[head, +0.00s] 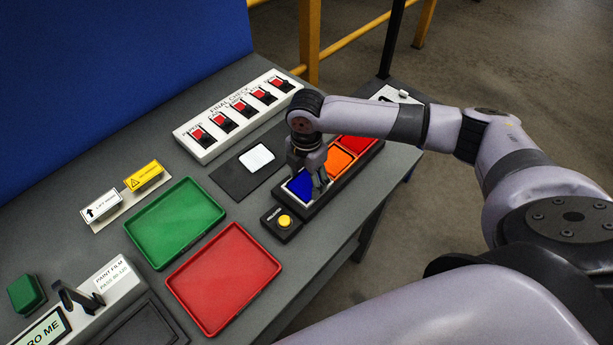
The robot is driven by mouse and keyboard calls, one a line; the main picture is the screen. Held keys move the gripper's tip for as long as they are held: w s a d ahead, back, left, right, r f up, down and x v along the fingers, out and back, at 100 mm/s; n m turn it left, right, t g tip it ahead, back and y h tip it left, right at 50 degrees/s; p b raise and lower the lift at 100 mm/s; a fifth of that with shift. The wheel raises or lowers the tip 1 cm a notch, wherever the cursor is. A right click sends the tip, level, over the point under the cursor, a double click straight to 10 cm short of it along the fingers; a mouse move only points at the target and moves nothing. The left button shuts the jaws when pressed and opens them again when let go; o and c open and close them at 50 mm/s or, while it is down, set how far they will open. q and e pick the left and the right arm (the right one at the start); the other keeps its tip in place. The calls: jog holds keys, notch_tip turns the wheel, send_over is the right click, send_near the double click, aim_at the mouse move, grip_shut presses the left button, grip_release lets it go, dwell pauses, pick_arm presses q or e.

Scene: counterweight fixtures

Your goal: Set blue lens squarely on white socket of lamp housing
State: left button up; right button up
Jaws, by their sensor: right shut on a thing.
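The lamp housing (327,189) is a long dark block near the right edge of the bench. It carries an orange lens (339,160) and a red lens (359,144) in a row. The blue lens (298,187) is at the near end of the row, with the pale rim of the white socket (305,203) showing around part of it. My right gripper (309,182) points down over the blue lens and is shut on it; its fingers hide part of the lens. I cannot tell whether the lens is flush or slightly raised. My left gripper is not in view.
A yellow push button (284,221) stands just in front of the housing. A dark mat with a white piece (257,158) lies to the left. A green tray (176,222), a red tray (224,279) and a white switch panel (236,117) are also on the bench.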

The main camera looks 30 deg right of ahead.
jog(key=o, duration=1.2)
notch_tip(320, 180, up, 12)
jog(key=shift+f, duration=0.1)
dwell(0.3)
